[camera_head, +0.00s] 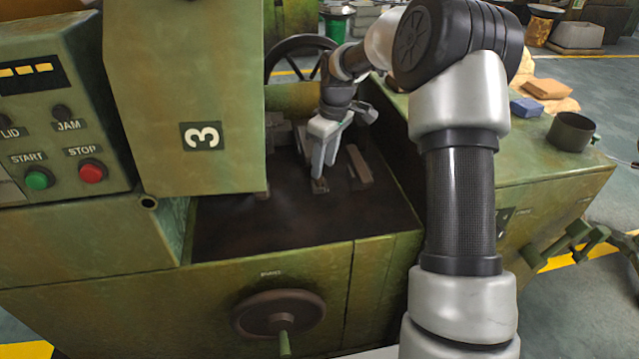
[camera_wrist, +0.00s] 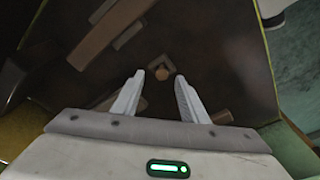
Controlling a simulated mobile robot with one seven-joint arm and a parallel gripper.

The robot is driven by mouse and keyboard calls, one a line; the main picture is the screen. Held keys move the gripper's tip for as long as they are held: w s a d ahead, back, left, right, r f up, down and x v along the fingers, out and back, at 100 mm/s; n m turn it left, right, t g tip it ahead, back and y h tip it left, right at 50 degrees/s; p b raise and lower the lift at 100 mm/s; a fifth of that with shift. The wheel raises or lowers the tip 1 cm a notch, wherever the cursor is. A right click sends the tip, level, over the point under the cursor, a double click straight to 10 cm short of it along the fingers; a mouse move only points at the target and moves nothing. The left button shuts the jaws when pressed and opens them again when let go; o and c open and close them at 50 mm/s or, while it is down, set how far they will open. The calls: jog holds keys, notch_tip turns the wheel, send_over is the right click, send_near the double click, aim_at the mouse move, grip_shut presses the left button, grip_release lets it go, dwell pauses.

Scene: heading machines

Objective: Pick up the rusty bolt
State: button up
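A small brown round piece, which looks like the rusty bolt's head (camera_wrist: 162,74), sits in the dark machine bed in the wrist view. It lies between and slightly beyond my fingertips, against a small square bracket. My gripper (camera_wrist: 159,77) is open, with one pale finger on each side of the bolt, and nothing is held. In the head view my gripper (camera_head: 320,178) points down into the machine's recess, its tips close to the bed. The bolt cannot be made out clearly there. Whether the fingers touch it cannot be told.
A brown block (camera_head: 358,167) stands right of my gripper in the recess, and a long bar (camera_wrist: 108,35) lies to the left in the wrist view. The green panel marked 3 (camera_head: 190,85) rises left of the recess. The front bed is clear.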

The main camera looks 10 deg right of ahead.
aim_at(319, 183)
jog(key=f, duration=0.2)
jog(key=a+f+b, duration=0.1)
jog(key=f, duration=0.1)
jog(key=shift+w, duration=0.15)
jog(key=shift+c, duration=0.5)
grip_shut()
jog(key=shift+r, duration=0.15)
